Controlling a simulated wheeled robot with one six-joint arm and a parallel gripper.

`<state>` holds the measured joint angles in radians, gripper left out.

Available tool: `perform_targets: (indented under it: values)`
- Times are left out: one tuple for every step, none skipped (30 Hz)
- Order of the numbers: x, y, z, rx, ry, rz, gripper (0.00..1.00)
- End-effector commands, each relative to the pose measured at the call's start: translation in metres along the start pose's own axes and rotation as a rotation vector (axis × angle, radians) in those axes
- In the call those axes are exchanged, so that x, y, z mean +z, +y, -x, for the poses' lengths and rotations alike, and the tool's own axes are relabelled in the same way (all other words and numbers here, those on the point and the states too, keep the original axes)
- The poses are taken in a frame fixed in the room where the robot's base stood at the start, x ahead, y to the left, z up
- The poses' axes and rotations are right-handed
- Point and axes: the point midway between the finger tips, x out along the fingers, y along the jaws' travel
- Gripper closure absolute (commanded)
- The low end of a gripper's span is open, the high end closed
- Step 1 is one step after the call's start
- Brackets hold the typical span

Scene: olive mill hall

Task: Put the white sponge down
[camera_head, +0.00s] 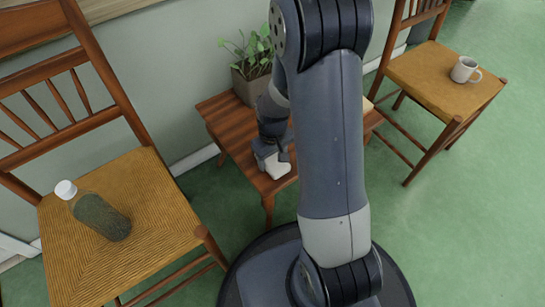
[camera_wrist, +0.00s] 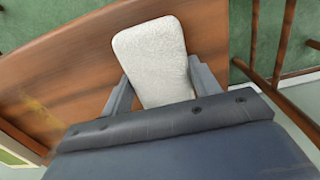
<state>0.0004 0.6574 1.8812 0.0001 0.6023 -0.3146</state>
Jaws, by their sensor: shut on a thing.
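The white sponge (camera_wrist: 155,60) is a pale rounded block between the two fingers of my gripper (camera_wrist: 162,85) in the wrist view. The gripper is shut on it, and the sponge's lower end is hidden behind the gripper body. In the head view the sponge (camera_head: 278,168) shows at the end of my gripper (camera_head: 272,158), over the front part of the small wooden table (camera_head: 232,140). The table's wood also fills much of the wrist view (camera_wrist: 60,85). I cannot tell whether the sponge touches the tabletop.
A potted plant (camera_head: 250,84) stands at the back of the table against the wall. A chair (camera_head: 160,205) at left holds a dark bottle with a white cap (camera_head: 102,216). A chair (camera_head: 425,82) at right holds a white mug (camera_head: 464,69). The table's left part is bare.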

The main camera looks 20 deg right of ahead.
Motion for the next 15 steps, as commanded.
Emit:
perform_targets:
  values:
    - [0.0001,0.0000,-0.0032,0.000,0.000,0.000,0.67]
    - [0.0000,0.0000,-0.0031,0.000,0.000,0.000,0.41]
    - [0.0000,0.0000,-0.0022,0.000,0.000,0.000,0.38]
    - [0.0000,0.0000,-0.0021,0.000,0.000,0.000,0.35]
    - [0.0000,0.0000,-0.0021,0.000,0.000,0.000,0.33]
    - [0.0000,0.0000,-0.0021,0.000,0.000,0.000,0.30]
    - [0.0000,0.0000,-0.0021,0.000,0.000,0.000,0.27]
    - [0.0000,0.0000,-0.0021,0.000,0.000,0.000,0.25]
    - [0.0000,0.0000,-0.0020,0.000,0.000,0.000,0.21]
    - [0.0000,0.0000,-0.0020,0.000,0.000,0.000,0.20]
    - [0.0000,0.0000,-0.0020,0.000,0.000,0.000,0.20]
    - [0.0000,0.0000,-0.0020,0.000,0.000,0.000,0.20]
    - [0.0000,0.0000,-0.0020,0.000,0.000,0.000,0.20]
    - [0.0000,0.0000,-0.0020,0.000,0.000,0.000,0.20]
    - [0.0000,0.0000,-0.0019,0.000,0.000,0.000,0.20]
